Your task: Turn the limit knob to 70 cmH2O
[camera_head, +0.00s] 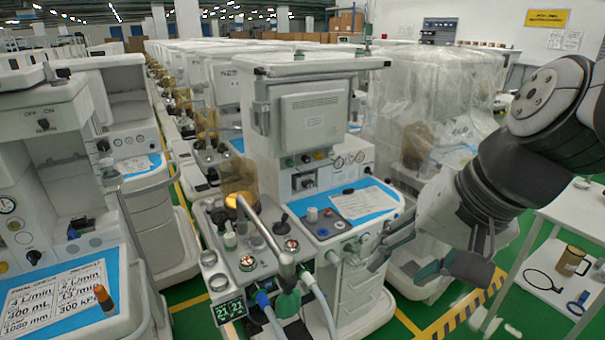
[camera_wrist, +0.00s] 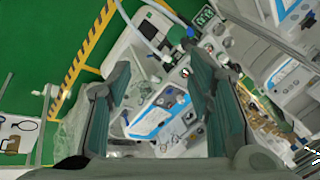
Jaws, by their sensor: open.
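The central anaesthesia cart (camera_head: 352,256) stands in front of me with a blue-edged work surface. Its breathing block (camera_head: 215,215) at the left carries round gauges, a dark knob (camera_head: 284,218), a pale knob with green (camera_head: 230,241) and hoses. I cannot tell which knob is the limit knob; no cmH2O scale is readable. My gripper (camera_head: 402,266) is open and empty at the cart's right side, apart from the knobs. In the wrist view the open fingers (camera_wrist: 156,57) frame the cart from above, and the breathing block shows at upper right, partly behind a finger.
A small display (camera_head: 229,308) and hoses stick out at the block's front. Another cart (camera_head: 60,300) with an orange-topped item stands at left. A plastic-covered cart (camera_head: 440,90) is behind, and a white shelf table (camera_head: 570,215) at right. Green floor shows between.

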